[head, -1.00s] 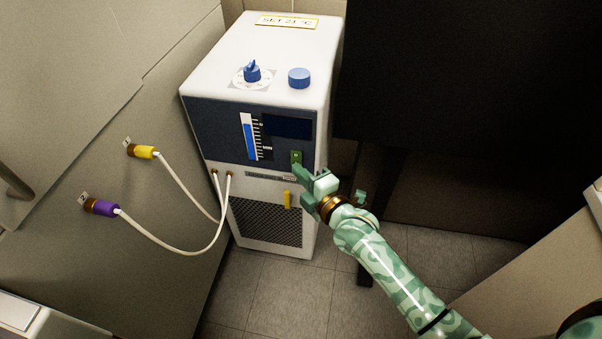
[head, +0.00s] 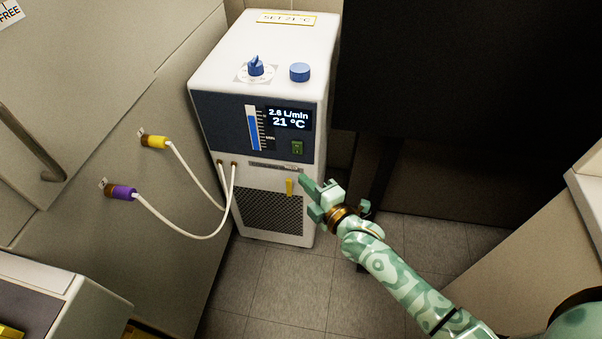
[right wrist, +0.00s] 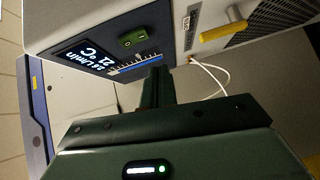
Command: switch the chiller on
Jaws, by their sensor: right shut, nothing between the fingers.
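The chiller (head: 265,50) is a white box with a dark blue front panel. Its display (head: 288,118) is lit and reads 2.6 L/min and 21 °C; it also shows in the right wrist view (right wrist: 88,57). The green rocker switch (head: 297,147) sits below the display, and in the right wrist view the switch (right wrist: 132,39) is clear of the fingers. My right gripper (head: 302,177) is shut and empty, in front of the chiller just below the switch and apart from it. My left gripper is not in view.
A yellow handle (head: 289,187) is on the chiller's lower front. Two white hoses run from the front to yellow (head: 154,141) and purple (head: 122,192) fittings on the left wall. A blue dial (head: 255,66) and a blue cap (head: 300,72) are on top.

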